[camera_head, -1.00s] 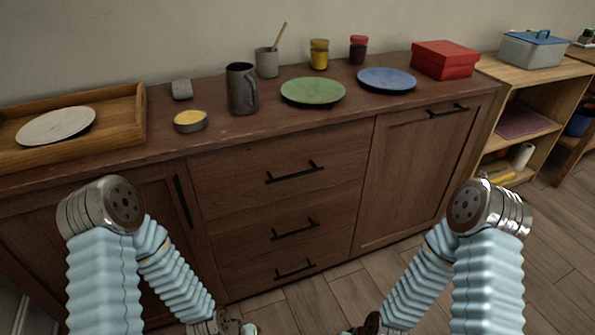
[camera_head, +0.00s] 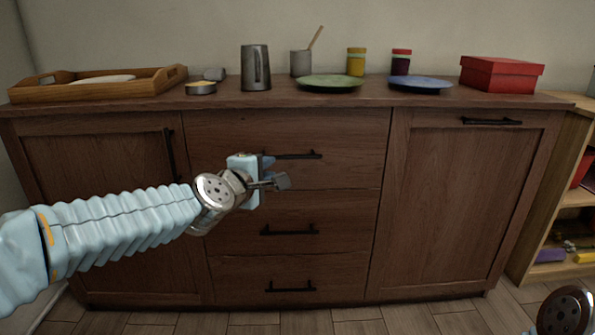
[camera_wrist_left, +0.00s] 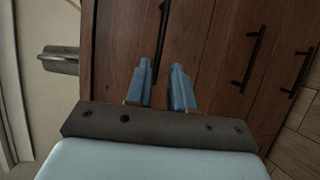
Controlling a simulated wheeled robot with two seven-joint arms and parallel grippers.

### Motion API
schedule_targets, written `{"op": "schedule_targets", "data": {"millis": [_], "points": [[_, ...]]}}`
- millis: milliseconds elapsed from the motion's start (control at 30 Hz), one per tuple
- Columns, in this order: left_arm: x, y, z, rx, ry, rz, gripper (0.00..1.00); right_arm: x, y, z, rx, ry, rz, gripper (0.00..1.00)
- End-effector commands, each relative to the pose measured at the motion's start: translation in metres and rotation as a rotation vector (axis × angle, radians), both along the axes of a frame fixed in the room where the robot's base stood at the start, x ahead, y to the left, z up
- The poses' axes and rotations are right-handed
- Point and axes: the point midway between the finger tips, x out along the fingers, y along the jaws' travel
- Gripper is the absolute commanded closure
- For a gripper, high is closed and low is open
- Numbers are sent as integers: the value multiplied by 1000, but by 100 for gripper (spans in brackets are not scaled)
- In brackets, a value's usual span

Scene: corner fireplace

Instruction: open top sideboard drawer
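The top sideboard drawer (camera_head: 340,135) is the upper one of three in the middle of the brown sideboard (camera_head: 450,200), and it is closed. Its dark bar handle (camera_head: 300,155) shows just right of my left gripper, which hides its left end. My left gripper (camera_head: 274,174) is in front of the drawer, beside the handle. In the left wrist view the two blue fingers (camera_wrist_left: 160,85) are apart with nothing held, and the handle (camera_wrist_left: 163,25) appears in line with the gap between them. My right gripper is out of view.
Middle (camera_head: 290,230) and bottom drawer handles (camera_head: 290,287) lie below. A metal mug (camera_head: 256,68), green plate (camera_head: 330,82), blue plate (camera_head: 420,84), red box (camera_head: 500,74) and wooden tray (camera_head: 100,88) stand on the sideboard top. A shelf is at right.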

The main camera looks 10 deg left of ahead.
Motion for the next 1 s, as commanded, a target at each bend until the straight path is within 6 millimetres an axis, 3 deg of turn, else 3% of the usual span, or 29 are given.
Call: {"op": "schedule_targets", "data": {"millis": [500, 700, 1000], "points": [[105, -14, -20, 3, 5, -2, 77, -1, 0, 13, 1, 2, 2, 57], [124, -15, -24, 4, 4, -1, 77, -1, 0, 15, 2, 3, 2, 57], [126, -15, -25, 5, 3, -1, 77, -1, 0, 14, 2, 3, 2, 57]]}}
